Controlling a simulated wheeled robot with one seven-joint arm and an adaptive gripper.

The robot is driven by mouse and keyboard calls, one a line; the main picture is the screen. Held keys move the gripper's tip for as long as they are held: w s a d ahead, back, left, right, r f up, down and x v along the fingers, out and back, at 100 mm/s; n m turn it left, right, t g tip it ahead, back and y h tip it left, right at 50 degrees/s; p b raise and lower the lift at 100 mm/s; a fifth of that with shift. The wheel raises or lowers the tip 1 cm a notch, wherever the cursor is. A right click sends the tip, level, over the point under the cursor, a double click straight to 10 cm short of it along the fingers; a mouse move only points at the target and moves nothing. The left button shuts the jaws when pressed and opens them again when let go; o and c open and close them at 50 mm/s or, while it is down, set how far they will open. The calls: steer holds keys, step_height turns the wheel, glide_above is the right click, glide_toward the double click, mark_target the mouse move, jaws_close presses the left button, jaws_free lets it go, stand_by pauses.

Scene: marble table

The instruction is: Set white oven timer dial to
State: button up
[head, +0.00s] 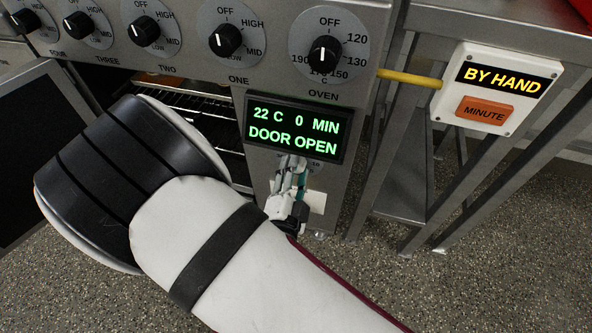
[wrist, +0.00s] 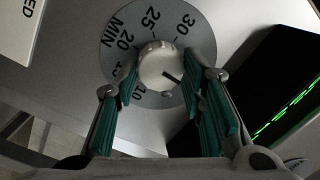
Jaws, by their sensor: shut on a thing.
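The white timer dial (wrist: 158,62) is a round white knob on a grey disc (wrist: 115,42) marked MIN, with 10, 20, 25 and 30 readable in the wrist view. Its dark pointer line points to the lower right of that view, away from these numbers. My gripper (wrist: 161,78) has its green-padded fingers on either side of the knob and is shut on it. In the head view my gripper (head: 290,178) is below the oven display (head: 294,130) and hides most of the dial. The display reads 22 C, 0 MIN, DOOR OPEN.
Black oven knob (head: 325,55) and several burner knobs sit above the display. The oven door (head: 40,150) is open at left, with a rack (head: 205,103) inside. A yellow cable runs to a white box (head: 497,88) reading BY HAND, with an orange MINUTE button (head: 485,110).

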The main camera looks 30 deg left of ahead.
steer(key=shift+m, duration=0.3)
steer(key=m+p, duration=0.2)
steer(key=m, duration=0.1)
steer(key=shift+f+p, duration=0.1)
steer(key=shift+p, duration=0.3)
steer(key=m+h+p, duration=0.1)
steer(key=m, duration=0.7)
steer(key=m+t+p, duration=0.1)
steer(key=m+p, duration=0.1)
steer(key=m, duration=0.6)
steer(key=m+h+p, duration=0.1)
steer(key=m+p, duration=0.1)
steer(key=m, duration=0.7)
steer(key=shift+s+a+f+t+h, duration=0.2)
steer(key=shift+a+f+t+h, duration=0.1)
steer(key=shift+a+f, duration=0.1)
steer(key=o, duration=1.1)
steer(key=shift+o, duration=0.2)
